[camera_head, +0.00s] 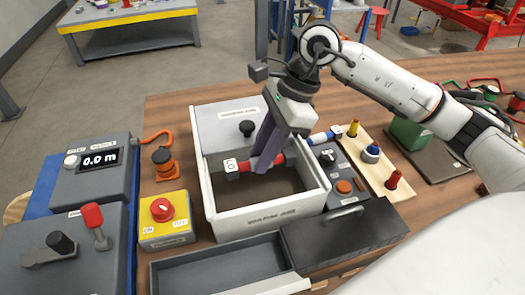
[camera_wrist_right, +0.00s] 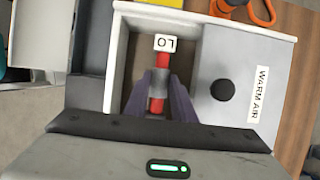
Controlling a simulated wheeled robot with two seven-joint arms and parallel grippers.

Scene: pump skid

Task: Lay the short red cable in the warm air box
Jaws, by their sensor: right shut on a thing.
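The short red cable (camera_head: 246,166) has a grey middle and a white end tag reading LO. It also shows in the wrist view (camera_wrist_right: 162,62). My right gripper (camera_head: 264,163) is shut on its middle, its purple fingers (camera_wrist_right: 158,94) on either side. The cable is within the opening of the white warm air box (camera_head: 270,222), lying crosswise; I cannot tell whether it touches the floor. The box's lid (camera_head: 222,128), with a black knob, covers the far part, and the near part is open. The wrist view shows the WARM AIR label (camera_wrist_right: 258,94). My left gripper is not in view.
A blue-and-white part (camera_head: 325,135) and a grey control panel (camera_head: 345,180) stand right of the box. A yellow switch box (camera_head: 165,222) and orange clamp (camera_head: 164,163) are at its left. A grey open drawer (camera_head: 220,265) lies in front.

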